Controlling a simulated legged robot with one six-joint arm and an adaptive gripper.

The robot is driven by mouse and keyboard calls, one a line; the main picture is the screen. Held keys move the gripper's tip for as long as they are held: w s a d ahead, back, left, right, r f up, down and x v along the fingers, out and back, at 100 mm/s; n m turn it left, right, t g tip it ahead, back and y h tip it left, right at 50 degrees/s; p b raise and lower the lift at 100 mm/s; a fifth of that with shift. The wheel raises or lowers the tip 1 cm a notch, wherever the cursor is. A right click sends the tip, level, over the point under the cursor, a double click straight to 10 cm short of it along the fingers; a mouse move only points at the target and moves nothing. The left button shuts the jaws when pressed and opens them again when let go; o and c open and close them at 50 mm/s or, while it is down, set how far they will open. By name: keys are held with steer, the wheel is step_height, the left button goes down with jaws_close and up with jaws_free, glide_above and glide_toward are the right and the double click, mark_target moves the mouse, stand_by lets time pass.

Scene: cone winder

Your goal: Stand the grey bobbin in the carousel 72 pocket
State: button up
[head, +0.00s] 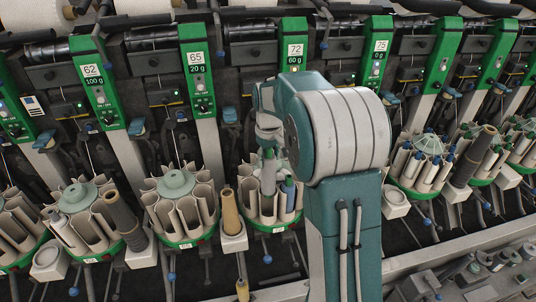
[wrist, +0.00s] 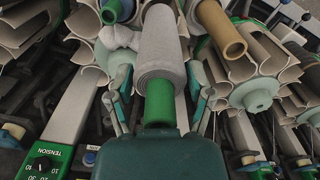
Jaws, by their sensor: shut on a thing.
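My gripper (wrist: 158,98) is shut on the grey bobbin (wrist: 160,55), a grey yarn package on a green tube, with one finger on each side in the wrist view. The tube's green end points toward my palm and the bobbin's far end reaches among pale pockets. In the head view my gripper (head: 268,135) is over the carousel 72 (head: 279,229), below the green panel marked 72 (head: 294,50). My arm hides part of this carousel. I cannot tell whether the bobbin's lower end is inside a pocket.
A bobbin with a blue-green top (head: 288,192) stands in carousel 72 at the front right. A tan tube (head: 229,210) stands on a peg just left of it. The carousel below panel 65 (head: 178,182) is close on the left. Another carousel (head: 425,145) lies right of my arm.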

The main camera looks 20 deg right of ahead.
mark_target(268, 184)
steer(key=shift+f, duration=1)
steer(key=shift+f, duration=2.15)
steer(key=shift+f, duration=2.15)
steer(key=o, duration=1)
